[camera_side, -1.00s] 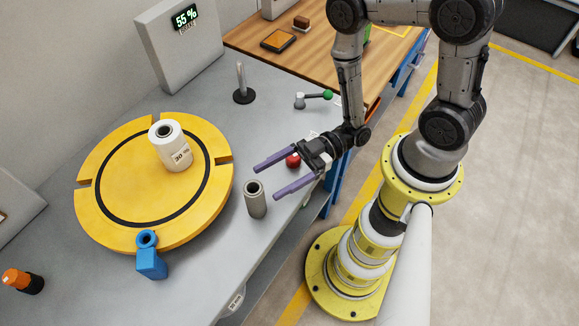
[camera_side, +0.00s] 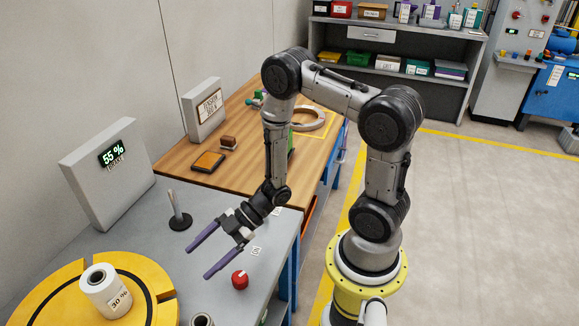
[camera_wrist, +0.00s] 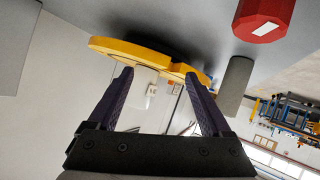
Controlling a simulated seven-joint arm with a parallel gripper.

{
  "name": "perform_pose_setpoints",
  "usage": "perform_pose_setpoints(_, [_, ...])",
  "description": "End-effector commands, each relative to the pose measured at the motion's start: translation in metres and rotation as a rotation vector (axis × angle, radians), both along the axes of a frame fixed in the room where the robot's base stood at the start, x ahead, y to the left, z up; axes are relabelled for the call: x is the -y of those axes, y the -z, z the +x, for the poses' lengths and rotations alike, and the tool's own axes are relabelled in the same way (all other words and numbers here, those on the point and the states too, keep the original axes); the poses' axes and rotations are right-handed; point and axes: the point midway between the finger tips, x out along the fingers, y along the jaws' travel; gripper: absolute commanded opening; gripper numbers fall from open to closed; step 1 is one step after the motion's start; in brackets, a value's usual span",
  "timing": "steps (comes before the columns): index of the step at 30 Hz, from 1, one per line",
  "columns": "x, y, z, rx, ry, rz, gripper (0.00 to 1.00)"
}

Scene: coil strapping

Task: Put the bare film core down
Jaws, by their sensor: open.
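The bare film core (camera_side: 202,320) is a grey hollow tube, cut off by the bottom edge of the side view, with only its top showing. In the wrist view the grey core (camera_wrist: 235,85) stands on the grey bench, right of the fingers and apart from them. My gripper (camera_side: 199,263) is open and empty, its purple fingers spread above the bench, behind the core in the side view. In the wrist view my gripper (camera_wrist: 159,74) has nothing gripped; a white film roll (camera_wrist: 148,90) shows between the fingers, farther off.
The yellow turntable (camera_side: 150,275) carries the white roll marked 30 (camera_side: 105,291). A red knob (camera_side: 240,280) stands close beside my gripper. A dark-based upright post (camera_side: 179,212) and a display reading 55% (camera_side: 115,152) are behind. A wooden bench (camera_side: 180,150) lies farther back.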

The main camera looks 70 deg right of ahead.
Motion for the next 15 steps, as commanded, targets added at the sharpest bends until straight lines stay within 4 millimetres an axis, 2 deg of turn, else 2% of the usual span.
perform_pose_setpoints(1, [0.018, -0.018, 0.023, 0.013, 0.066, -0.101, 0.83])
perform_pose_setpoints(3, [0.043, -0.041, 0.045, 0.006, 0.179, -0.219, 0.83])
perform_pose_setpoints(7, [0.088, -0.099, 0.062, -0.025, 0.415, -0.367, 0.83])
perform_pose_setpoints(11, [0.121, -0.16, 0.046, -0.088, 0.659, -0.42, 0.83])
perform_pose_setpoints(14, [0.134, -0.2, 0.014, -0.162, 0.83, -0.402, 0.83])
perform_pose_setpoints(15, [0.136, -0.213, -0.003, -0.199, 0.89, -0.382, 0.83])
